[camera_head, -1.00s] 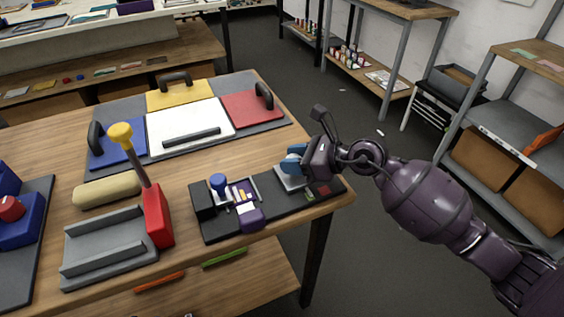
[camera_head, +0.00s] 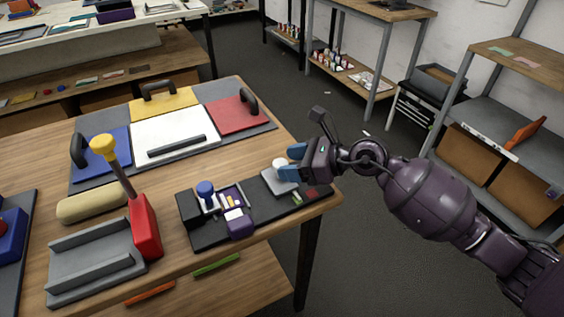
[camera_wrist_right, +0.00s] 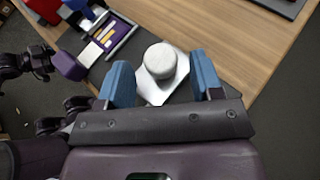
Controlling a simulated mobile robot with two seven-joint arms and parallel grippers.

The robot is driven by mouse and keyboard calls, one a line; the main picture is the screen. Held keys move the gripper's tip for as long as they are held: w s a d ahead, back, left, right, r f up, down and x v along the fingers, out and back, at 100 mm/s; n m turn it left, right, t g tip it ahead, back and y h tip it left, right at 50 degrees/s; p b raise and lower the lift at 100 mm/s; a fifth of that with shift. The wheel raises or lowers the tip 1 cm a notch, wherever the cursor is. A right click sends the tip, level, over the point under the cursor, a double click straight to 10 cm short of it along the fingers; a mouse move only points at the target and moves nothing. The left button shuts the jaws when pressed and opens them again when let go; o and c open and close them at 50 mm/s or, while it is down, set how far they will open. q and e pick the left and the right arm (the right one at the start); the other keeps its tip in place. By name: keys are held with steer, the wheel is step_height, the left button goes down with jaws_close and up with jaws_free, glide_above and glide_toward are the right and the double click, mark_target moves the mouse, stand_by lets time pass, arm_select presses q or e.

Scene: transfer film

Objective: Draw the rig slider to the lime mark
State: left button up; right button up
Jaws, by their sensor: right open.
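The rig (camera_head: 262,213) is a long black base near the table's right corner. A pale metal slider plate (camera_head: 271,184) with a round white knob (camera_head: 280,164) sits toward its right end. The lime mark (camera_head: 297,199) is on the base beside the plate's near right edge, with a red mark (camera_head: 313,192) farther right. My right gripper (camera_head: 293,162) is open at the knob. In the right wrist view its blue fingers (camera_wrist_right: 162,84) stand apart on either side of the white knob (camera_wrist_right: 160,60), with gaps visible. My left gripper does not show.
On the rig's left are a blue knob (camera_head: 205,188) and a purple block (camera_head: 240,226) with a framed film piece. A red block with a yellow-topped lever (camera_head: 145,225) and a grey channel (camera_head: 95,265) stand left. A board with coloured panels (camera_head: 172,134) lies behind.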

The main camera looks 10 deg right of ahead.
steer(key=v, duration=0.7)
steer(key=shift+s+d+r, duration=0.15)
steer(key=shift+s+d, duration=0.05)
steer(key=shift+d, duration=0.1)
